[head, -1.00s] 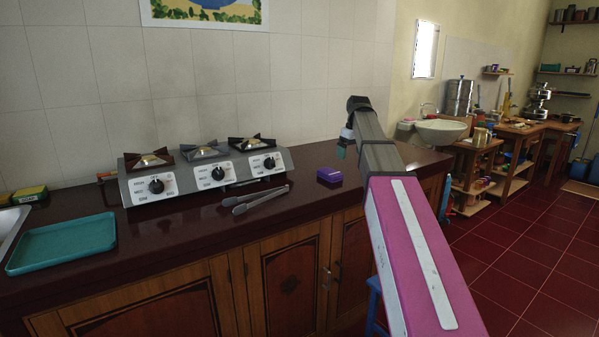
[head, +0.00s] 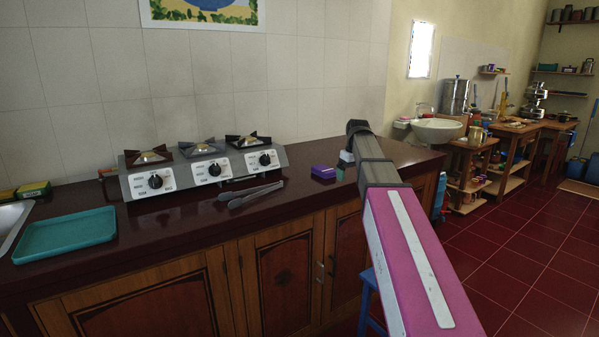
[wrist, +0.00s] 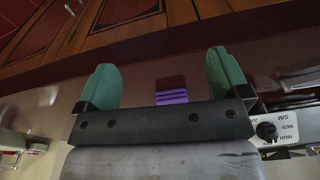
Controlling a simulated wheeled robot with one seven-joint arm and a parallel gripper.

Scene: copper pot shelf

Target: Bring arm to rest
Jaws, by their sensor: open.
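My arm reaches from the lower right of the head view over the dark red counter (head: 140,228). My gripper (head: 342,168) hangs over the counter's right part in the head view, partly hidden by the arm. In the wrist view my gripper (wrist: 160,82) is open, its two green fingertips wide apart with nothing held between them. A small purple box (head: 322,172) lies on the counter just left of the gripper. It also shows in the wrist view (wrist: 171,95), beyond the gap between the fingers, apart from them.
Metal tongs (head: 252,194) lie on the counter before a three-burner stove (head: 200,168). A teal tray (head: 65,235) lies at the left by a sink (head: 12,220). A blue stool (head: 368,298) stands below the arm. Red tiled floor (head: 500,245) is open at right.

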